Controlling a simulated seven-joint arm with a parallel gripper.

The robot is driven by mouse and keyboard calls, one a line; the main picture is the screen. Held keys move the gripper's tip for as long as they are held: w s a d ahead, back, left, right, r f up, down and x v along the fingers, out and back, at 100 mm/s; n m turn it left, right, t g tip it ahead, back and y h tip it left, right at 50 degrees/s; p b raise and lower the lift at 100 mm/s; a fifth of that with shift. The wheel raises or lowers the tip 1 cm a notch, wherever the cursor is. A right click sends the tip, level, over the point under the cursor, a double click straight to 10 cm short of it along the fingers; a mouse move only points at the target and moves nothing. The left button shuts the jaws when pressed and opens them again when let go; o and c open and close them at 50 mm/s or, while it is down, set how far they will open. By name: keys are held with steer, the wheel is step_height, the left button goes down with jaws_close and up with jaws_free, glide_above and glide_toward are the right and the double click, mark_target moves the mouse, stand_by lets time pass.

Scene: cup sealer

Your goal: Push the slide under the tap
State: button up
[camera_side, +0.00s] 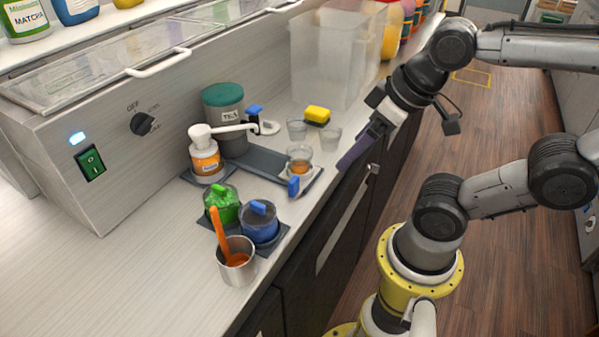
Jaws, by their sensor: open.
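The slide (311,178) is a plate at the front end of a dark grey rail (262,168), near the counter edge. A blue knob (294,186) stands at its front left. A clear cup (299,161) with brown liquid sits on it. The tap (254,112), with a blue handle, is on the grey tea container (224,112) with a teal lid, behind and left of the cup. The cup is apart from the tap. My gripper (347,160), with purple fingers, is open and empty, right of the slide near the counter edge. The gap between its fingers is hard to see.
Two clear cups (297,129) and a yellow sponge (317,115) are behind the slide. A white pump bottle (206,160) stands left of the rail. Green (224,206) and blue (260,222) lidded jars and a metal cup (236,262) are in front. A clear bin (330,62) stands behind.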

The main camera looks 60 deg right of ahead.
steer(key=shift+c, duration=0.3)
steer(key=shift+c, duration=1.1)
steer(key=shift+s+r, duration=0.1)
steer(key=shift+s, duration=0.15)
steer(key=shift+c, duration=1.3)
steer(key=w+r+g, duration=0.1)
steer(key=w+a+r+g, duration=0.1)
steer(key=r, duration=0.1)
steer(key=w+r+g, duration=0.1)
steer(key=r, duration=0.1)
steer(key=shift+w+a+r+m, duration=0.15)
steer(key=shift+w+m, duration=0.25)
steer(key=shift+c, duration=1.1)
steer(key=g, duration=0.3)
glide_above(294, 179)
steer(key=f, duration=0.1)
steer(key=shift+n, duration=0.4)
step_height(294, 179, down, 13)
steer(key=shift+f, duration=0.1)
jaws_close()
